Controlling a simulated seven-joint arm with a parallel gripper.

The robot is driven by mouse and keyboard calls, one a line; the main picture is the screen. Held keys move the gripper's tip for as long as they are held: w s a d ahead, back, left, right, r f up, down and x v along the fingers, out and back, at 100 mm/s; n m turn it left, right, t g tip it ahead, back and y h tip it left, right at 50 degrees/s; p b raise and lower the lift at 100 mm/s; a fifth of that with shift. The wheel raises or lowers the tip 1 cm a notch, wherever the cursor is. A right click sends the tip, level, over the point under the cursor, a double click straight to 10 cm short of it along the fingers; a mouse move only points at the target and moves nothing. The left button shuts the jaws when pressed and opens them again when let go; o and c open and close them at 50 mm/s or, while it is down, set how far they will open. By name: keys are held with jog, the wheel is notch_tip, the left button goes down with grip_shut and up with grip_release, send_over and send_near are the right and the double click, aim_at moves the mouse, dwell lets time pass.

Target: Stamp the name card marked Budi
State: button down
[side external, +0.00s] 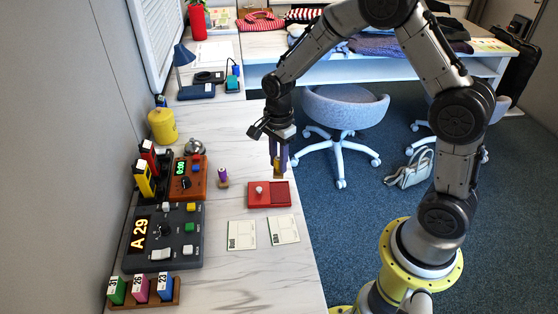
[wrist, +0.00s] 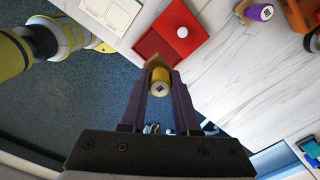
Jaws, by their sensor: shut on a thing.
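My gripper (side external: 279,163) is shut on a yellow-handled stamp (side external: 277,163) with a wooden base, behind the ink pad near the desk's right edge. In the wrist view the stamp's yellow end (wrist: 159,84) sits between the fingers (wrist: 159,90). I cannot tell whether its base touches the desk. The open red ink pad (side external: 256,201) has a pale knob. It also shows in the wrist view (wrist: 150,45). Two cards lie flat in front of it: the left card (side external: 241,232) seems to read Budi; the right card (side external: 284,229) has another name, too small to read surely.
A purple-handled stamp (side external: 223,176) stands left of the pad. Farther left are an orange timer box (side external: 188,185), a grey counter display (side external: 165,240), a yellow canister (side external: 162,126) and a block rack (side external: 145,303).

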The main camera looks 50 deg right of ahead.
jog(key=a+f+n, duration=0.1)
jog(key=a+f, duration=0.1)
jog(key=a, duration=1.5)
jog(key=shift+s+d+f, duration=0.1)
jog(key=shift+s+f, duration=0.05)
jog(key=shift+f, duration=1.15)
jog(key=shift+s+d+f, duration=0.1)
jog(key=shift+f, duration=1.15)
jog(key=shift+f, duration=0.55)
jog(key=shift+r, duration=0.1)
notch_tip(320, 180, up, 7)
jog(key=shift+s+n, duration=0.1)
jog(key=shift+n, duration=0.2)
